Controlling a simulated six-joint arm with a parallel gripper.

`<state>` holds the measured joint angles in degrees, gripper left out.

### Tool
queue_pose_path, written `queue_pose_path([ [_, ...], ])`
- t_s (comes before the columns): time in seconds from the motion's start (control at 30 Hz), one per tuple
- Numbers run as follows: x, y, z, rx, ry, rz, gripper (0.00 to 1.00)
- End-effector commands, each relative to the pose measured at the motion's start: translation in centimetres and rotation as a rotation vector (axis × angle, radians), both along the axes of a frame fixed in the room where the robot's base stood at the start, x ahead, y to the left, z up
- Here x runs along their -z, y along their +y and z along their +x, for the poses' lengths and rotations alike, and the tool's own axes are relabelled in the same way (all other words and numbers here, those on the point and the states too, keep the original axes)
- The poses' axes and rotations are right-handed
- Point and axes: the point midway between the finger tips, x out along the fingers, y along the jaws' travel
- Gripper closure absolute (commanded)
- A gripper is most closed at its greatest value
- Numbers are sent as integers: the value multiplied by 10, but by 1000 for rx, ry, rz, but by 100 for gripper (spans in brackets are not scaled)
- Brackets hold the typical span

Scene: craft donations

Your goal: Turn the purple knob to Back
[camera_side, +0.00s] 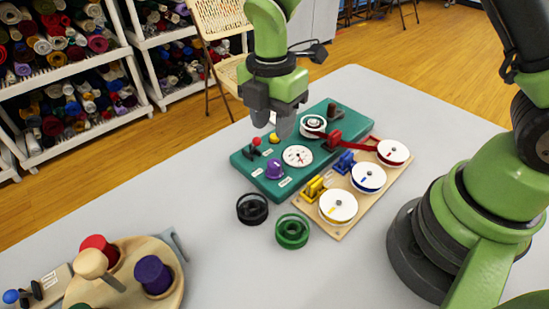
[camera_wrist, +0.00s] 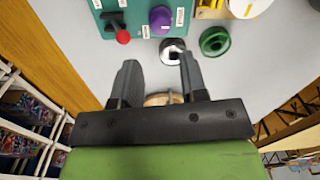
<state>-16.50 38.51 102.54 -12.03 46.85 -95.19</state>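The purple knob (camera_side: 275,169) stands upright on the green panel (camera_side: 321,160), near the panel's front left corner. It also shows near the top edge of the wrist view (camera_wrist: 160,17). Small white labels sit around it, but I cannot read their words or tell which one the knob points to. My gripper (camera_side: 272,122) is in the air above the table, apart from the knob. In the wrist view its two fingers (camera_wrist: 159,67) are spread with a clear gap, and nothing is held between them.
On the panel are a red-topped lever (camera_side: 256,142), a yellow knob (camera_side: 274,138) and a white dial (camera_side: 297,156). A black ring (camera_side: 252,208) and a green ring (camera_side: 292,231) lie in front. A board with white discs (camera_side: 338,205) adjoins. A wooden round stand (camera_side: 121,279) is front left.

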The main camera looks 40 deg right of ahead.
Motion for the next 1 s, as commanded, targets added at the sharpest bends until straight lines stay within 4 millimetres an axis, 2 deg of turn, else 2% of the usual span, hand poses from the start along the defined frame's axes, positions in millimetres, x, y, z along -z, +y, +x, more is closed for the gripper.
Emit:
queue_pose_path([
  [0.3,57,-1,-3,4,6,-1,60],
  [0.5,84,-1,-3,5,3,-1,60],
  [0.63,91,-1,-3,6,0,1,60],
  [0.9,92,-1,-3,6,-2,1,60],
  [1.0,91,-1,-3,6,-1,1,83],
])
